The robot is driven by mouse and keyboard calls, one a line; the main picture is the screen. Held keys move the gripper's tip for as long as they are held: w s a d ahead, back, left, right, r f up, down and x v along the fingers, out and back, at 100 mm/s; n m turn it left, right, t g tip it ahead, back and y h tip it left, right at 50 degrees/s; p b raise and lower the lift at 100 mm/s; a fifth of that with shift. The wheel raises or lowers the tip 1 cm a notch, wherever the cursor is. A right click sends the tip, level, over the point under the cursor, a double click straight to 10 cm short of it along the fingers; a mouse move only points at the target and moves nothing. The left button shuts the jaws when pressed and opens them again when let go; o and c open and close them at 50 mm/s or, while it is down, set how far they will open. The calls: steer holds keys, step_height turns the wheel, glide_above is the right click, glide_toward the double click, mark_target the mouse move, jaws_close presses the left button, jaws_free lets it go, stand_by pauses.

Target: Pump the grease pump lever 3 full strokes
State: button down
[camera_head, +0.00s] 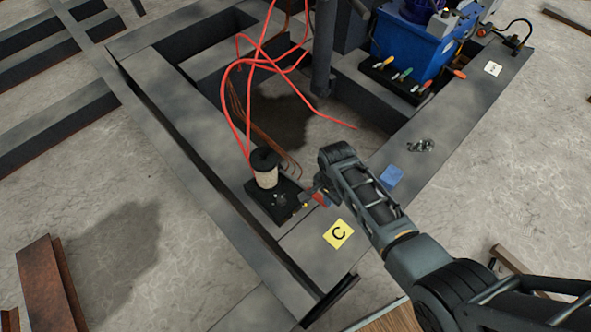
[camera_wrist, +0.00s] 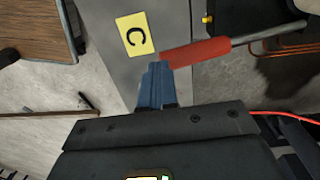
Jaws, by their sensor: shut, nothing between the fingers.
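The grease pump (camera_head: 265,170), a pale cylinder with a black cap on a dark base, stands on the steel beam near the frame's corner. Its lever shows in the wrist view as a red grip (camera_wrist: 200,52) on a grey metal rod (camera_wrist: 268,33), lying roughly level. In the head view, the red grip (camera_head: 320,199) is partly hidden by my arm. My gripper (camera_wrist: 157,72) is shut and empty, its blue-grey fingertips at the free end of the red grip. I cannot tell whether they touch it. My gripper also shows small in the head view (camera_head: 307,199).
A yellow card marked C (camera_head: 339,234) lies on the beam beside the lever. Red hoses (camera_head: 240,90) rise from the pump. A blue patch (camera_head: 391,176), dark metal bits (camera_head: 421,146) and a blue machine (camera_head: 412,50) are further along the beam.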

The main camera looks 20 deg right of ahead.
steer(key=shift+s+f, duration=0.15)
steer(key=shift+f, duration=0.2)
steer(key=w+a+r+p, duration=0.2)
steer(key=w+r+p, duration=0.4)
steer(key=r, duration=0.5)
steer(key=shift+w, duration=0.4)
steer(key=shift+s, duration=0.1)
stand_by(0.5)
steer(key=shift+s+d+f, duration=0.1)
steer(key=shift+s+f, duration=0.25)
steer(key=shift+f, duration=0.05)
steer(key=shift+s+d+f, duration=0.1)
steer(key=shift+s+f, duration=0.35)
steer(key=shift+f, duration=0.05)
stand_by(0.4)
